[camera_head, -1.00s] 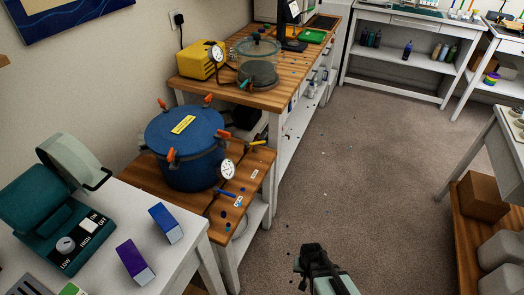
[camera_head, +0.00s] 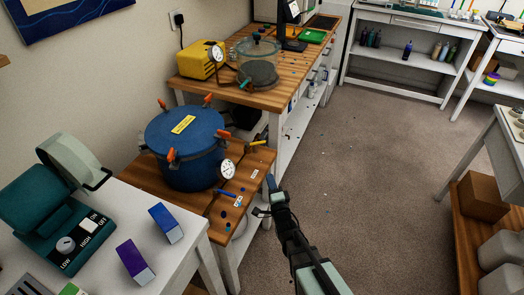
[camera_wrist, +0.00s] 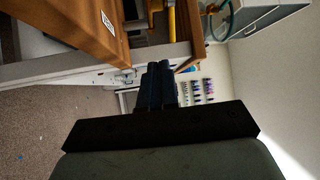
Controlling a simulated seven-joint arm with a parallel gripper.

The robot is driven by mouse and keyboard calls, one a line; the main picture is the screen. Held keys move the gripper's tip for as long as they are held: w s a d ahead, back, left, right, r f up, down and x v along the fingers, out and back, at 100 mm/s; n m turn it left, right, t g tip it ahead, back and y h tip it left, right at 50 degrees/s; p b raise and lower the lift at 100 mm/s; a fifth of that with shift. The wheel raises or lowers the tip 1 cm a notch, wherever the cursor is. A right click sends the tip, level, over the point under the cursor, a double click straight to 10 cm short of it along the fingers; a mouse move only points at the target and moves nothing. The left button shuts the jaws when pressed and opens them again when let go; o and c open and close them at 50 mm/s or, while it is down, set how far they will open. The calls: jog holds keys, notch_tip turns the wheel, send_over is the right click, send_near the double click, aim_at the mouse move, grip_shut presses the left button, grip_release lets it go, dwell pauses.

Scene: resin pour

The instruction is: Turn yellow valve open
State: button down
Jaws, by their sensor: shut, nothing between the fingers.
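The yellow valve handle (camera_head: 258,143) sticks out at the right side of the blue pressure pot (camera_head: 182,150), which stands on the lower wooden bench. My gripper (camera_head: 270,182) is shut and empty, in front of and to the right of the bench edge, apart from the handle and lower in the picture. In the wrist view my shut fingers (camera_wrist: 158,72) point up the picture. A yellow bar (camera_wrist: 172,20), likely the valve handle, shows just beyond them at the top. The valve's body is too small to make out.
A round white gauge (camera_head: 228,169) and a blue lever (camera_head: 225,192) sit near the pot's front right. The upper wooden bench (camera_head: 290,95) holds a yellow pump (camera_head: 200,60) and a glass chamber (camera_head: 258,72).

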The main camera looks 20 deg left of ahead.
jog(key=r+m, duration=0.1)
send_near(256, 143)
jog(key=shift+t, duration=0.3)
jog(key=w+a, duration=0.1)
jog(key=w, duration=0.1)
jog(key=w+a, duration=0.1)
jog(key=w, duration=0.3)
jog(key=shift+w+a, duration=0.15)
jog(key=shift+a, duration=0.25)
jog(key=shift+w+y, duration=0.1)
jog(key=shift+y, duration=0.3)
jog(key=shift+w+n+g+y, duration=0.35)
jog(key=shift+n+g+y, duration=0.3)
jog(key=shift+g, duration=0.1)
jog(key=shift+w+n+g+y, duration=0.35)
jog(key=shift+n+g+y, duration=0.2)
jog(key=shift+g+y, duration=0.15)
jog(key=shift+w+a+n+g+y, duration=0.15)
jog(key=shift+w+n+g+y, duration=0.15)
jog(key=shift+n+g+y, duration=0.4)
jog(key=shift+w+a+n+g+y, duration=0.2)
jog(key=shift+w+n+g+y, duration=0.15)
jog(key=shift+g, duration=0.6)
jog(key=shift+w+a, duration=0.7)
jog(key=shift+w, duration=0.05)
jog(key=shift+w+a, duration=0.4)
jog(key=shift+a, duration=0.15)
